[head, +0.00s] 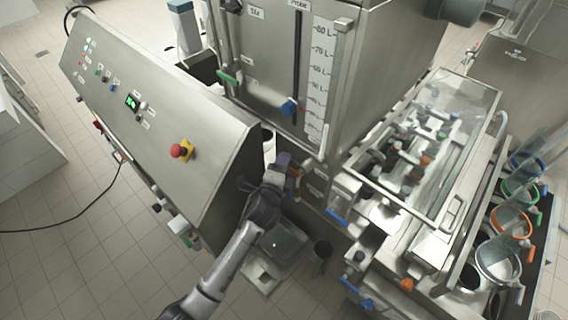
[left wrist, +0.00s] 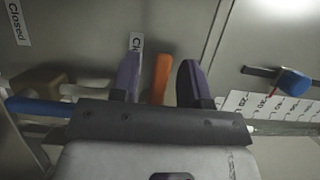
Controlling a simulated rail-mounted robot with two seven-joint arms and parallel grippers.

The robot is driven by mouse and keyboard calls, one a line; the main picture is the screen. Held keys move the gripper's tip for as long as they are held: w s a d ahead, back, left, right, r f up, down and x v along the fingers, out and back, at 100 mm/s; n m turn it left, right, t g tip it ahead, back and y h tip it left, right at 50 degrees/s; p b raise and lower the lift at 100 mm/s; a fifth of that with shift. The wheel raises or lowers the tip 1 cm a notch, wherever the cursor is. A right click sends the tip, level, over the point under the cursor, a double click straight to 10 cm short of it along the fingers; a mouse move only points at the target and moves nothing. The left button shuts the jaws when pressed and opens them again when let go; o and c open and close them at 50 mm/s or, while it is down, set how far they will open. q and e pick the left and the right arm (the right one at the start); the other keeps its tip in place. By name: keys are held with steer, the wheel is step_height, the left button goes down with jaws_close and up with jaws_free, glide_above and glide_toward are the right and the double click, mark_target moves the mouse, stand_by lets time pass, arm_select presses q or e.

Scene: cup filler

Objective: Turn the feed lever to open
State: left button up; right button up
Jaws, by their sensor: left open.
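An orange lever handle (left wrist: 160,78) stands between the two purple-grey fingers of my left gripper (left wrist: 160,84) in the left wrist view. The gripper is open, with a gap visible on both sides of the handle. A label partly hidden behind a finger is close by. In the head view my left gripper (head: 287,166) is at the lower front of the steel tank (head: 262,70), beside the control cabinet. The frames do not show clearly which handle is the feed lever. My right gripper is not in view.
A blue handle (left wrist: 35,107) lies left of the gripper in the left wrist view, and a blue knob (left wrist: 292,82) is on the right. The sloped control cabinet (head: 150,95) stands close to my left arm. A glass-covered filler unit (head: 425,140) is at right.

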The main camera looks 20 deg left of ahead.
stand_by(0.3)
arm_select(q)
jaws_close()
stand_by(0.4)
